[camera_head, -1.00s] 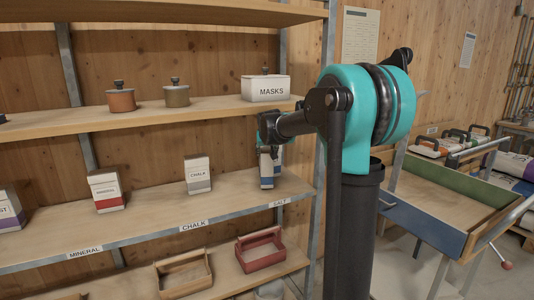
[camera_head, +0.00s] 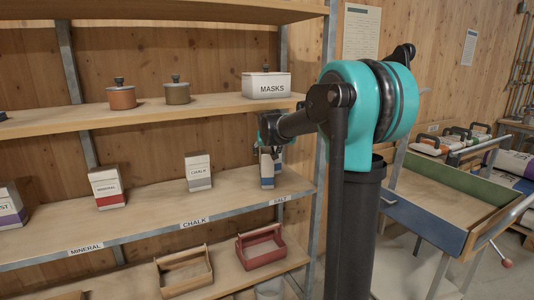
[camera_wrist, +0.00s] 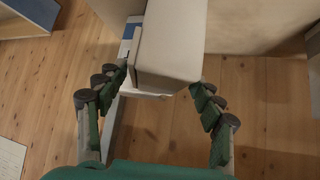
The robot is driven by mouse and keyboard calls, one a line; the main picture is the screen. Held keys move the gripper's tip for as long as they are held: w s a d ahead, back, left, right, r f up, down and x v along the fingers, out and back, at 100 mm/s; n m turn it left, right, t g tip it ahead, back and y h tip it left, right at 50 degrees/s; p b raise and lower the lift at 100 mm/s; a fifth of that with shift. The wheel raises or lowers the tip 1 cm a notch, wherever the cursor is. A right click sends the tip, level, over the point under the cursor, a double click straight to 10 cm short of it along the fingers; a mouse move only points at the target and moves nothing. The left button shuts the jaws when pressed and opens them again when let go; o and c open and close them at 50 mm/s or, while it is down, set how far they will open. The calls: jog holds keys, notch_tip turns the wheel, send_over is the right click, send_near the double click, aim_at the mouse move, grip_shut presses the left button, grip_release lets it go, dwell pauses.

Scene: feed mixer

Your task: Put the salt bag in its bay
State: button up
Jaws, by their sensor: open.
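The salt bag (camera_head: 267,172), white and blue, stands upright on the middle shelf above the SALT label (camera_head: 280,200), at the right end by the shelf post. My gripper (camera_head: 271,150) is at the bag's upper part and partly hides it. In the wrist view the bag (camera_wrist: 172,45) shows as a pale block with a blue patch at its left. My gripper's fingers (camera_wrist: 160,88) are open, one on each side of the bag's near end. I cannot tell whether either finger touches it.
The chalk bag (camera_head: 198,172) and the mineral bag (camera_head: 106,187) stand to the left on the same shelf. A white MASKS box (camera_head: 266,86) sits on the shelf above. A red crate (camera_head: 261,248) is below. A cart (camera_head: 430,225) stands at the right.

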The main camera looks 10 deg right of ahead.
jog(key=d+v, duration=0.1)
jog(key=v, duration=1.1)
jog(key=s+d+f+g, duration=0.1)
jog(key=s+f+g, duration=0.1)
jog(key=s+f, duration=1.4)
jog(key=s+d+f+n+g, duration=0.1)
jog(key=s+d+f+g, duration=0.1)
jog(key=s+f, duration=1.5)
jog(key=shift+s+d+g+y, duration=0.3)
jog(key=shift+s+g+y, duration=0.1)
jog(key=shift+s+g, duration=0.2)
jog(key=shift+c, duration=0.4)
